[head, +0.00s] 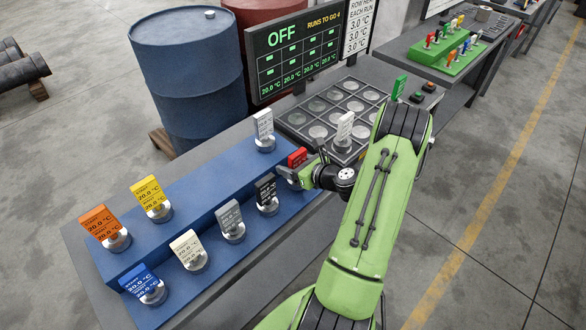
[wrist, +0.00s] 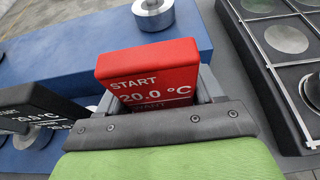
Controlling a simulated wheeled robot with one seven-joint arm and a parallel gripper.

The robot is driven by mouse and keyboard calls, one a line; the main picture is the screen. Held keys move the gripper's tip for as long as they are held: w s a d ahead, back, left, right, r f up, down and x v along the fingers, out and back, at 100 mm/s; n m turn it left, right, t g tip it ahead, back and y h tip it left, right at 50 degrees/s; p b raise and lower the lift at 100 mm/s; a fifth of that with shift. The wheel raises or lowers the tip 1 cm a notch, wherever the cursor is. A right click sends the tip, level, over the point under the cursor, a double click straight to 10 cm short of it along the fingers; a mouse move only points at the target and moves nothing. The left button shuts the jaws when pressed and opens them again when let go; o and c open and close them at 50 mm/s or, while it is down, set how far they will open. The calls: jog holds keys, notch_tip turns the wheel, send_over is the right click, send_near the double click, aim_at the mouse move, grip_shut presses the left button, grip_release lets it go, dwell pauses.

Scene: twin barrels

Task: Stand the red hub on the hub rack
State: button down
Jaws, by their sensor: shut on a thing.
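The red hub (head: 297,157) has a red tag reading START 20.0 °C. In the wrist view the red tag (wrist: 150,75) stands between my gripper's fingers (wrist: 155,90). In the head view my gripper (head: 297,172) is shut on it at the right end of the blue stepped rack (head: 200,190), just right of the black hub (head: 266,194). The red hub's base is hidden, so I cannot tell whether it touches the rack.
Orange (head: 102,226), yellow (head: 152,198), blue (head: 143,283), cream, grey and white hubs stand on the rack. A gridded tray (head: 330,110) lies to the right, with a white hub (head: 344,127) on it. A display (head: 295,55) and blue barrel (head: 190,75) stand behind.

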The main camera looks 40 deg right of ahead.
jog(key=shift+f, duration=0.3)
jog(key=shift+f, duration=0.1)
jog(key=shift+c, duration=0.8)
grip_release()
jog(key=shift+f, duration=0.1)
